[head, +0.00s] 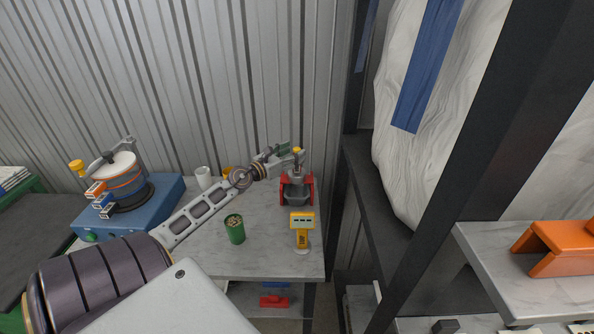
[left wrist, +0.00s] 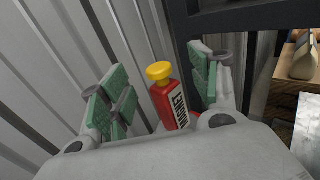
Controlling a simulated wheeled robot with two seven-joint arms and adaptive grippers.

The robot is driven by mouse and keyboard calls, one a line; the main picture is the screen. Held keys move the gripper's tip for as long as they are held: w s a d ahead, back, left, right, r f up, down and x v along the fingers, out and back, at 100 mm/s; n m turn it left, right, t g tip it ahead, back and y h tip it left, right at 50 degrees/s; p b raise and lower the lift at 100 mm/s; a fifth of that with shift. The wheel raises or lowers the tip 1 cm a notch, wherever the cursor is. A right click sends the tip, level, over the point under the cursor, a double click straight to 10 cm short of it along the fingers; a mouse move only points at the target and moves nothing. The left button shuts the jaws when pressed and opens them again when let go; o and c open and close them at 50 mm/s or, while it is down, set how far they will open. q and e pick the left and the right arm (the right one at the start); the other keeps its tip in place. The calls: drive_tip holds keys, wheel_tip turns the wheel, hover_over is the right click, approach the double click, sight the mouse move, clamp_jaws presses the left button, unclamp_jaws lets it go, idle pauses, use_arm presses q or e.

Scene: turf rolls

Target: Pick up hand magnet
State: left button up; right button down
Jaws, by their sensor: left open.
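My left gripper (head: 284,156) is open at the height of the knob, above the red body. In the left wrist view its green-padded fingers (left wrist: 160,88) stand apart on either side of the magnet. The lower part of the magnet is hidden there by the gripper body. My right gripper is not in view.
A yellow device (head: 302,225) stands in front of the magnet, with a green cup (head: 236,231) to its left. A white cup (head: 204,178) and a blue machine (head: 157,203) stand further left. A corrugated wall (head: 240,80) is behind; a dark shelf frame (head: 440,170) is at right.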

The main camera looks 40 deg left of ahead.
use_arm(q)
drive_tip(key=shift+w+d, duration=0.1)
drive_tip(key=shift+w, duration=1.1)
clamp_jaws()
drive_tip(key=shift+r, duration=0.1)
